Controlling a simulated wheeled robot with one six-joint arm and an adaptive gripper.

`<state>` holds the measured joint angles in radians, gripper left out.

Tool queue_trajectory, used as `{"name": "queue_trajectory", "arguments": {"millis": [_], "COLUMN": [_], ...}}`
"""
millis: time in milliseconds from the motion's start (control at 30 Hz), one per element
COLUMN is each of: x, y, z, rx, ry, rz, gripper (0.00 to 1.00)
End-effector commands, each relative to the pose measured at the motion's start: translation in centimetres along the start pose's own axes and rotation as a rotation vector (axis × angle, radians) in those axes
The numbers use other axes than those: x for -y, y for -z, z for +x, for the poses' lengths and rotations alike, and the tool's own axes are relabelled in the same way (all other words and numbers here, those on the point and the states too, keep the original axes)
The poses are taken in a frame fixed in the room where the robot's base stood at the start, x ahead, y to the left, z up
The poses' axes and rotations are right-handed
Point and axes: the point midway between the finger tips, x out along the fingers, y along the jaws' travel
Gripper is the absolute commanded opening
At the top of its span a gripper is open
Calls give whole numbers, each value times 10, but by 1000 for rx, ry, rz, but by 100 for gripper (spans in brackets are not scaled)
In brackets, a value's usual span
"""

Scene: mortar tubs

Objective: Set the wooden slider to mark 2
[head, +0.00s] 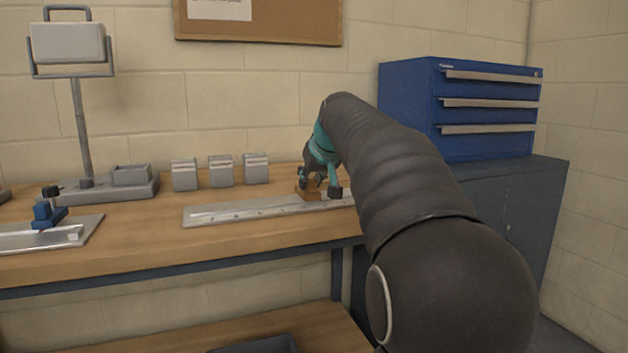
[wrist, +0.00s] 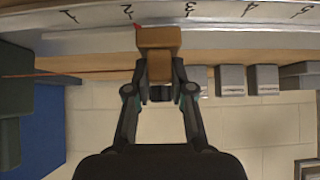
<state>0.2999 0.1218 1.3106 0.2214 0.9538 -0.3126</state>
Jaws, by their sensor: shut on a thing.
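The wooden slider (head: 308,195) sits on the pale metal rail (head: 235,212), toward the rail's right end in the head view. My gripper (head: 321,190) is shut on the slider. In the wrist view the slider (wrist: 159,38) is between the fingers of my gripper (wrist: 160,90). Its small red pointer (wrist: 138,26) is close to the numeral 2 (wrist: 127,11), slightly toward the 3 (wrist: 190,9). The scale (wrist: 220,12) shows marks 1 to 5. My arm hides the rail's right end in the head view.
Several grey containers (head: 221,171) stand behind the rail. A lamp (head: 80,110) and a plate with a blue clamp (head: 48,212) are at the left of the workbench (head: 150,235). A blue drawer cabinet (head: 455,108) stands at the right, behind my arm.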

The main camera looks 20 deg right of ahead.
Motion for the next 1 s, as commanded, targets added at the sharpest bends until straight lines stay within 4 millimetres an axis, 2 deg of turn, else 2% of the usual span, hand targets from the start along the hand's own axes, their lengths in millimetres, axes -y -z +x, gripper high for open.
{"name": "queue_trajectory", "arguments": {"millis": [233, 267, 300, 367, 733, 867, 1000], "x": [-4, -4, -3, -3, -1, -1, -2], "y": [0, 0, 0, 0, 1, 1, 1], "z": [0, 0, 0, 0, -4, -18, -45], "rx": [-1, -1, -1, -1, -3, -5, -6], "ry": [-5, -5, -4, -4, -2, -3, -4], "rz": [5, 5, 4, 3, 1, 1, 1], "gripper": [0, 25, 35, 48, 48, 48, 48]}}
